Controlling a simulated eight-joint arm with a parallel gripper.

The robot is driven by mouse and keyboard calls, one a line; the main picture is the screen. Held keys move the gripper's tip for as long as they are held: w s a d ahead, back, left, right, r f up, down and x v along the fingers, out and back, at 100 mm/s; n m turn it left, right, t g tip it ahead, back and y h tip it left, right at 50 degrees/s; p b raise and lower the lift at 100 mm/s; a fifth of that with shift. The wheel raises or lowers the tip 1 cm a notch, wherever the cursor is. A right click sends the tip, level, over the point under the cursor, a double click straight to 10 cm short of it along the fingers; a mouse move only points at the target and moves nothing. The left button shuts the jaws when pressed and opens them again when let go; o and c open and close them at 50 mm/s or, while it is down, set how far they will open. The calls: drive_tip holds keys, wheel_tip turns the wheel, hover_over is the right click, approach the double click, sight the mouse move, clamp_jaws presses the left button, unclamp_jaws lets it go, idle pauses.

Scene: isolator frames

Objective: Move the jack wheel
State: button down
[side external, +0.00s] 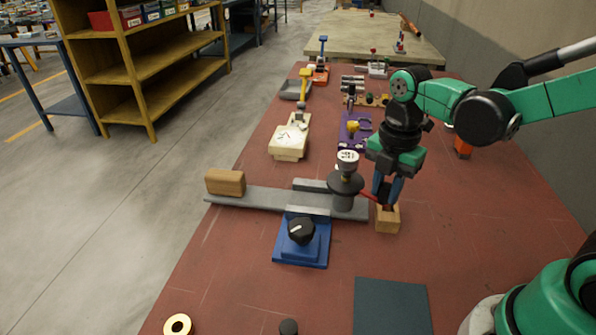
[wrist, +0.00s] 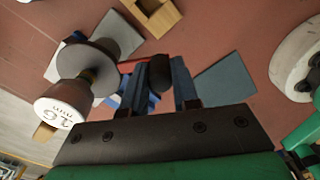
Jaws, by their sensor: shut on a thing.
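My gripper (wrist: 161,85) has its two blue fingers shut on a black knob (wrist: 160,72), beside a red bar (wrist: 127,66) that runs towards a dark grey round disc (wrist: 88,67). In the side view my gripper (side external: 385,200) hangs just right of this disc (side external: 346,184), close above a wooden block (side external: 388,219). The disc sits on a grey post at the right end of a grey beam (side external: 262,200), under a white-topped weight (side external: 347,160). The knob is largely hidden in the side view. I cannot tell for certain which part is the jack wheel.
A dark flat mat (side external: 391,307) and brass ring (side external: 178,325) lie nearer.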

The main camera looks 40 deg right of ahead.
drive_tip(key=shift+w+d+n, duration=0.15)
drive_tip(key=shift+d+n, duration=0.15)
drive_tip(key=shift+n, duration=0.1)
drive_tip(key=c, duration=0.7)
unclamp_jaws()
drive_tip(key=shift+o, duration=0.2)
drive_tip(key=shift+r, duration=2.8)
